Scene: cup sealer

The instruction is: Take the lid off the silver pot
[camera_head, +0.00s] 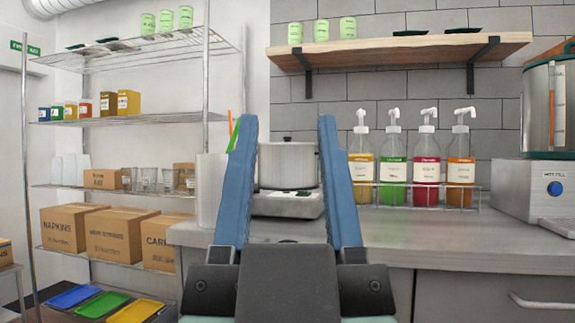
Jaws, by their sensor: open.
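The silver pot (289,168) stands on a low grey-white appliance (288,207) on the counter, near the back wall. Its lid (287,142) sits on top, with a small dark knob in the middle. My gripper (288,118) points forward with its two blue fingers apart and nothing between them. In the picture the pot and lid appear between the fingers, but they stand farther back. The fingers overlap the pot's sides, so its handles, if any, are hidden.
Pump bottles (426,165) stand in a wire rack to the pot's right, with a steel dispenser (548,190) beyond. A white cylinder (210,190) stands close on its left. A wooden shelf (400,50) hangs above. The counter (430,238) in front is clear.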

